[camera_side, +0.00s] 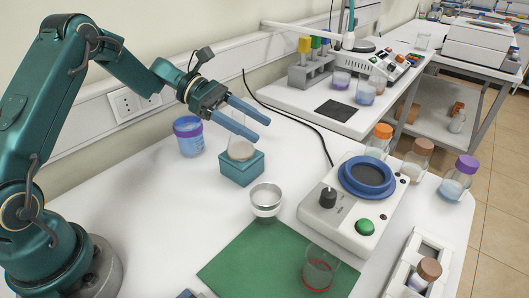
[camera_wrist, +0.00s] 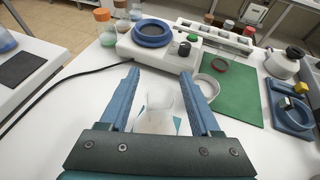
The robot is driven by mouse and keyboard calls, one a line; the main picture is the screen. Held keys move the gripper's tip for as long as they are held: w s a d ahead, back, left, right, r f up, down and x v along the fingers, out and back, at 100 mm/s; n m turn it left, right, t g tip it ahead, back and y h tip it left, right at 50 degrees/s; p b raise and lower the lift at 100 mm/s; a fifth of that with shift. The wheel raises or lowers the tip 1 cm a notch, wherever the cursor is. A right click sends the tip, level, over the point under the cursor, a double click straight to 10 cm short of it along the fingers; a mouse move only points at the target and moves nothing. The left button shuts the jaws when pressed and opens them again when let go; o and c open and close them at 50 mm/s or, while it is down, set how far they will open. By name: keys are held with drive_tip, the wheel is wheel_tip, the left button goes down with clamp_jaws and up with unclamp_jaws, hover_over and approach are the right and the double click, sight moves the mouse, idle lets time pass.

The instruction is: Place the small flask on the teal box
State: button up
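The small flask (camera_side: 240,150) is clear glass and stands upright on top of the teal box (camera_side: 240,170), on the white table. In the wrist view the flask (camera_wrist: 157,104) is faint and lies between my fingers, with gaps at both sides; the box's teal corners (camera_wrist: 177,122) show below it. My gripper (camera_side: 262,131) is spread wide just above the box, around the flask's upper part. In the wrist view my gripper (camera_wrist: 159,72) is open, and neither finger appears to touch the flask. The flask's rim is hard to make out.
A purple-banded jar (camera_side: 189,138) stands left of the box. A metal bowl (camera_side: 266,203) and a blue-topped device (camera_side: 355,205) stand to the right. A glass beaker (camera_side: 318,272) sits on the green mat (camera_side: 255,262). A black cable (camera_wrist: 75,76) crosses the table behind.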

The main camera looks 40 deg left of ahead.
drive_tip(key=shift+r, duration=0.2)
drive_tip(key=v, duration=0.7)
drive_tip(key=shift+a, duration=0.25)
drive_tip(key=shift+s+r, duration=0.1)
